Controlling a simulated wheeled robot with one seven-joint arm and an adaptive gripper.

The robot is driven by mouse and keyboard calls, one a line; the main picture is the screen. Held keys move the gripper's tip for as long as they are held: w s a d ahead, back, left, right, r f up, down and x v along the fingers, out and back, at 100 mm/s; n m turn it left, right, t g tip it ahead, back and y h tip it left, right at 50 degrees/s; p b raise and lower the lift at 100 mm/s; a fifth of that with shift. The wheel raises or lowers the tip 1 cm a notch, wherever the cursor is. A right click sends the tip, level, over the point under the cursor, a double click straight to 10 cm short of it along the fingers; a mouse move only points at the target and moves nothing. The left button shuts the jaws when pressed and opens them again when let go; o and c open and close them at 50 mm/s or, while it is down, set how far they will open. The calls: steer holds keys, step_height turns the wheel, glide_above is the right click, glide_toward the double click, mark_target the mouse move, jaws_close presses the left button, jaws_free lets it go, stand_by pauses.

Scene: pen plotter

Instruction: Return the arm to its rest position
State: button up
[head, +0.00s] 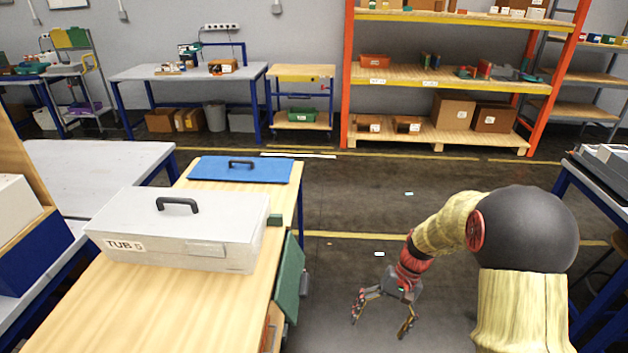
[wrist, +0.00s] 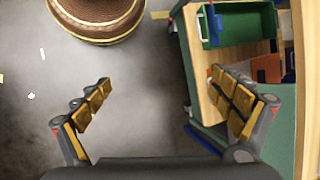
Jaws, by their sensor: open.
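My gripper (head: 383,318) hangs at the end of my arm in the head view, low over the floor to the right of the wooden bench (head: 190,300). Its fingers are spread wide and nothing is between them. In the wrist view my gripper (wrist: 165,95) also shows open, with grey floor (wrist: 145,75) between the fingers. Its right finger appears over or close to the edge of a wooden shelf (wrist: 207,105) in the bench; whether they touch I cannot tell.
A grey-white case marked TUB (head: 185,225) and a blue lid (head: 240,170) with a handle lie on the bench. A green panel (head: 289,278) hangs at its side. A green bin (wrist: 238,25) sits inside. A grey-topped table (head: 600,190) stands right. Floor beyond my gripper is open.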

steer(key=s+r+t+h+p, duration=0.1)
steer(key=s+r+t, duration=0.2)
steer(key=s+r, duration=0.3)
steer(key=s+d+r+n+t+h+p, duration=0.1)
steer(key=s+r+t, duration=0.2)
steer(key=s+r, duration=0.4)
steer(key=s+r+n+t+h+p, duration=0.1)
steer(key=s+r, duration=0.6)
steer(key=r, duration=1)
steer(key=shift+d+r+t+h+p, duration=0.4)
steer(key=shift+t+h+p, duration=0.2)
steer(key=shift+t, duration=0.4)
